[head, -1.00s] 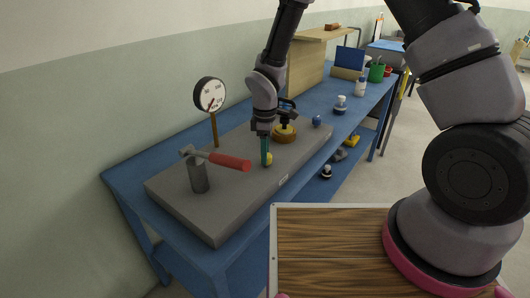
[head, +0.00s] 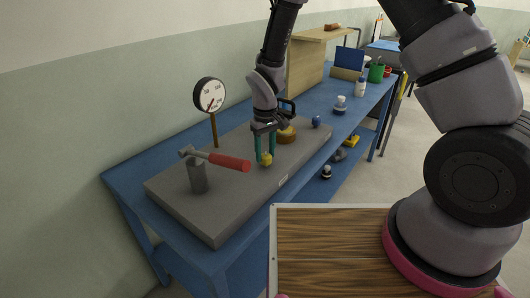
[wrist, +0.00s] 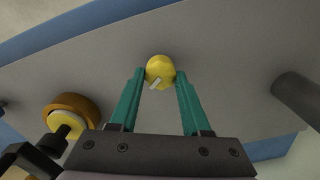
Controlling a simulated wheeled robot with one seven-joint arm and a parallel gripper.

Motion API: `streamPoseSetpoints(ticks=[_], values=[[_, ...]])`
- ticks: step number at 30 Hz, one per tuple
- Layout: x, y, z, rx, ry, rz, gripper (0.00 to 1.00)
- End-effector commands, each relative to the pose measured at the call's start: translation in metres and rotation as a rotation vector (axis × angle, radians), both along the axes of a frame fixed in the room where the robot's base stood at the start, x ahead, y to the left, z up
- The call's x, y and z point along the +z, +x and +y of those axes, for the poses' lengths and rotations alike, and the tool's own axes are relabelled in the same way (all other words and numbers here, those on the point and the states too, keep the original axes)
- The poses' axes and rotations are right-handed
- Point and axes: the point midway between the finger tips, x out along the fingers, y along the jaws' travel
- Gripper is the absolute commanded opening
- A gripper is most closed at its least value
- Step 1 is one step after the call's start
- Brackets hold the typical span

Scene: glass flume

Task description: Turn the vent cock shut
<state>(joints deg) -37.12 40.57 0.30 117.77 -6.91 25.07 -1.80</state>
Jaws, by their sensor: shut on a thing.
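The small yellow knob (head: 265,160), which I take to be the vent cock, sits on the grey slab near its front edge. It has a short white mark on its face in the wrist view (wrist: 160,72). My gripper (head: 265,156) points down over the slab, its two teal fingers on either side of the knob. In the wrist view the fingertips (wrist: 160,80) close on the knob from both sides. The knob's base is partly hidden, and how far it is turned is unclear.
A round gauge (head: 209,94) stands behind. A brass-coloured round fitting (head: 287,136) is close on the right. The slab (head: 225,205) rests on a blue bench (head: 125,180).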

Motion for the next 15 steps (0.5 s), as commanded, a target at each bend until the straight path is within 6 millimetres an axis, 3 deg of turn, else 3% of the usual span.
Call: streamPoseSetpoints(ticks=[15], values=[[0.0006,0.0010,-0.0010,-0.444,0.001,-0.002,0.00]])
